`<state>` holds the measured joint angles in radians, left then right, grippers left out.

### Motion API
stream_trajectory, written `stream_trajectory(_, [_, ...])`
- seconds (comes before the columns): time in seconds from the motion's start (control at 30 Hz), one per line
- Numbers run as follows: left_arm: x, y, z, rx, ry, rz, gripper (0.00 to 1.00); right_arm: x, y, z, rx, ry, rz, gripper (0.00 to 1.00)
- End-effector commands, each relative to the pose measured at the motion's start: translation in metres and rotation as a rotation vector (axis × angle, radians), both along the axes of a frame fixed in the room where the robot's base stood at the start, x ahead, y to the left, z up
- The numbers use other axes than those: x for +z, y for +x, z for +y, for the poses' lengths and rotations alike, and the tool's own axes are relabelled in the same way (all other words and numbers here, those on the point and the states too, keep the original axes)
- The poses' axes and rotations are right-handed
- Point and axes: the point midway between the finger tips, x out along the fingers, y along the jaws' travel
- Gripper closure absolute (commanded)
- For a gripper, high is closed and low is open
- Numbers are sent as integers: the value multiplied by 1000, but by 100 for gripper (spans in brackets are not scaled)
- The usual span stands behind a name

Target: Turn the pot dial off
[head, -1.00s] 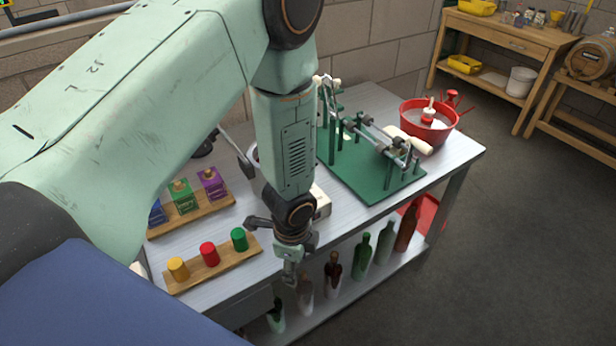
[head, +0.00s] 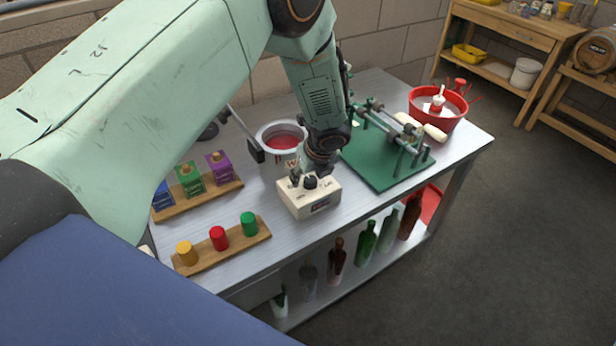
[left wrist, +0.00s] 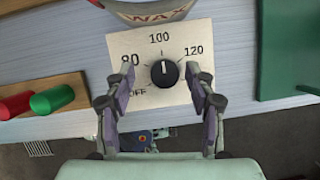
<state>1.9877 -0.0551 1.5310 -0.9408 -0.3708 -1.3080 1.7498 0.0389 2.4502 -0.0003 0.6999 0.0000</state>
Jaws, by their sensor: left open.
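The pot dial is a black round knob (left wrist: 164,74) on a cream control box (head: 318,205). Its white pointer mark points up towards 100, between 80 and 120, with OFF at the lower left of the scale. The wax pot (head: 270,137), grey with red wax inside, stands behind the box; its WAX label (left wrist: 155,14) shows at the top of the left wrist view. My left gripper (head: 309,181) is open over the box, with one finger on each side of the knob. In the left wrist view, gaps show between fingers and knob. My right gripper is out of view.
A wooden rack with yellow, red and green pieces (head: 220,245) lies left of the box. A green bottling stand (head: 385,155) is close on the right. A red bowl (head: 438,107) stands further right. Bottles stand on the shelf below.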

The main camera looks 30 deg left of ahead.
Motion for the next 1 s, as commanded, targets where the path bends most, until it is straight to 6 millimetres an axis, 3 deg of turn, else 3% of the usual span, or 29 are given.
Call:
stream_trajectory(0.4, [-9,2,3,0,-1,-1,45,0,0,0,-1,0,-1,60])
stream_trajectory(1.0, [-8,3,2,-2,-3,-4,96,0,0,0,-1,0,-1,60])
